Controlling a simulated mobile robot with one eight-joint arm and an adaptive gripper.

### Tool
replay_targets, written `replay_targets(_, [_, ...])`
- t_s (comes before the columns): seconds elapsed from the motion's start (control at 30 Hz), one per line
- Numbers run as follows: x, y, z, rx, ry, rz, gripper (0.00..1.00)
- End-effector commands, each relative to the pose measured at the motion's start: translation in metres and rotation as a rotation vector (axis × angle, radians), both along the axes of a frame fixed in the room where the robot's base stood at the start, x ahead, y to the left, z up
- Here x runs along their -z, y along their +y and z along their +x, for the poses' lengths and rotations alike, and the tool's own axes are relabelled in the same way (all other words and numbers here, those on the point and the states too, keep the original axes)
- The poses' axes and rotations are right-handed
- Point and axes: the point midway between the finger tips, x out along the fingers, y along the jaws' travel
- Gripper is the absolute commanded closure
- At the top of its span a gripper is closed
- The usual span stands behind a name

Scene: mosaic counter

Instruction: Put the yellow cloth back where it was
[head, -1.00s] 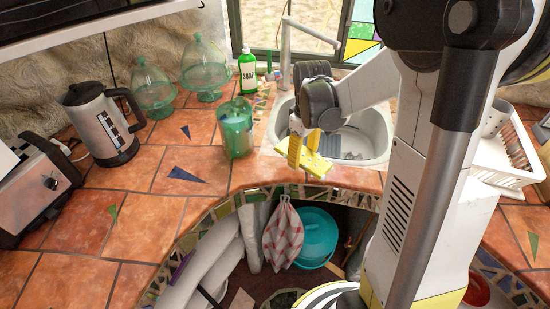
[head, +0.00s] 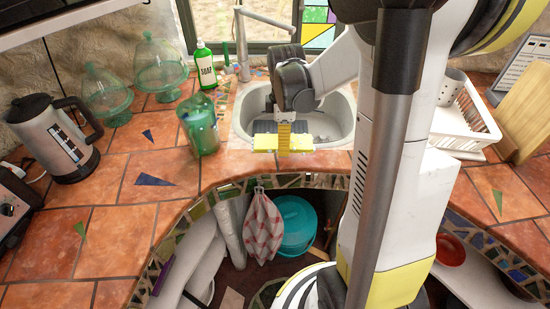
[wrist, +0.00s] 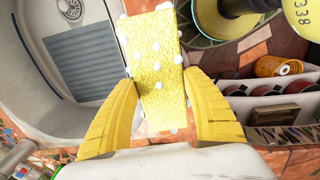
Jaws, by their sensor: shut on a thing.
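The yellow cloth (head: 266,143) is a small, flat piece. The wrist view shows white dots on the cloth (wrist: 160,62). My gripper (head: 285,138) is shut on it, with one yellow finger on either side in the wrist view (wrist: 163,88). The cloth is held over the front rim of the white sink (head: 240,125) and sticks out on both sides of the fingers in the head view. I cannot tell whether it touches the rim.
A green glass jar (head: 201,131) stands left of the sink, with a soap bottle (head: 206,70) behind it. A white dish rack (head: 468,125) stands right. A checked towel (head: 263,225) hangs below the counter edge. The tiled counter (head: 115,200) at front left is mostly clear.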

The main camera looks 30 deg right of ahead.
Motion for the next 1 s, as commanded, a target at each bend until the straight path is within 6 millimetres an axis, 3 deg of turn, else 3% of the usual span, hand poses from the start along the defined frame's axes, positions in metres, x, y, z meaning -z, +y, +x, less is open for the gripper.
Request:
replay_targets(0.17, [0.014,0.02,0.009,0.0,0.0,0.0,0.71])
replay_targets(0.27, [0.018,0.022,0.01,0.001,0.0,0.0,0.71])
replay_targets(0.5, [0.053,0.021,0.01,0.002,0.0,0.0,0.71])
replay_targets(0.9, [0.058,0.021,0.01,0.002,0.0,0.0,0.71])
replay_targets(0.93, [0.057,0.021,0.01,0.002,0.0,0.0,0.33])
replay_targets(0.97, [0.057,0.021,0.01,0.002,0.0,0.0,0.24])
replay_targets(1.0, [0.057,0.021,0.01,0.002,0.0,0.0,0.21])
